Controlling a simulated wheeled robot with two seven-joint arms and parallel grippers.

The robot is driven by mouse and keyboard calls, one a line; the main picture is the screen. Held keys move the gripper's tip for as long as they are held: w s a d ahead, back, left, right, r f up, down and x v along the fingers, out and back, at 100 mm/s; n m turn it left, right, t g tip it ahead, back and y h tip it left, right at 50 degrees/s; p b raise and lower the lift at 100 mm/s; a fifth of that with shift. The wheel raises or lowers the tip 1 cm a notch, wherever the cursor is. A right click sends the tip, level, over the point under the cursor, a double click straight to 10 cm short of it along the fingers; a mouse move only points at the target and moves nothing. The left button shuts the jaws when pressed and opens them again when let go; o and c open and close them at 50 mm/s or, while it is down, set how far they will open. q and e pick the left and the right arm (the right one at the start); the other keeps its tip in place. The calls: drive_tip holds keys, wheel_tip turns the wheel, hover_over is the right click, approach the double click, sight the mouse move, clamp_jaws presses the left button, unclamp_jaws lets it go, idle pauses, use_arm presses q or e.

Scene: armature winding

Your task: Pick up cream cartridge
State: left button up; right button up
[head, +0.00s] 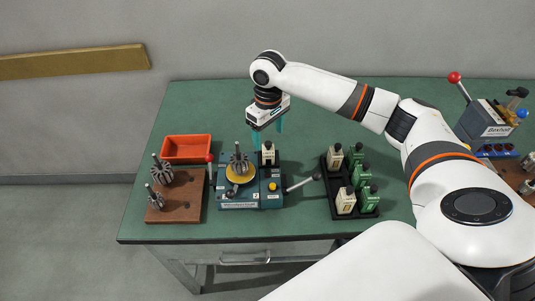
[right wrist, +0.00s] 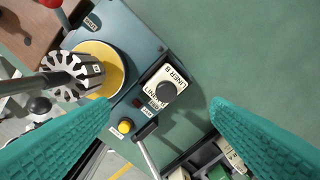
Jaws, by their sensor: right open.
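A cream cartridge (head: 268,155) with a black knob stands upright in the back right of the blue winding machine (head: 239,203). In the right wrist view the cartridge (right wrist: 163,83) shows its label and knob from above, between the two teal fingers. My right gripper (head: 268,133) is open and empty, just above the cartridge, pointing down. The fingers (right wrist: 160,104) appear apart from it. Other cream cartridges (head: 346,201) stand in the black rack (head: 325,180) among green ones (head: 370,197). My left gripper is not in view.
A slotted armature (head: 239,163) stands on the machine's yellow disc, left of the cartridge. A red-knobbed lever (head: 209,158), a red tray (head: 187,148) and a brown block (head: 188,207) with armatures are further left. Another machine (head: 487,128) stands far right. The table behind the gripper is clear.

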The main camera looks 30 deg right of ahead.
sight(268, 142)
drive_tip(key=shift+f, duration=0.6)
drive_tip(key=shift+w+f, duration=0.15)
drive_tip(key=shift+f, duration=0.45)
drive_tip(key=f, duration=0.2)
drive_tip(key=f+p, duration=0.1)
drive_tip(key=shift+w+d+f, duration=0.2)
drive_tip(key=shift+d+f, duration=0.05)
drive_tip(key=shift+f, duration=0.55)
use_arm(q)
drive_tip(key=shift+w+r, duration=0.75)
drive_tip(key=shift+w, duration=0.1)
use_arm(e)
drive_tip(key=shift+c, duration=1.1)
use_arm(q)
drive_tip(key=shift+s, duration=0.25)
use_arm(e)
drive_tip(key=c, duration=0.8)
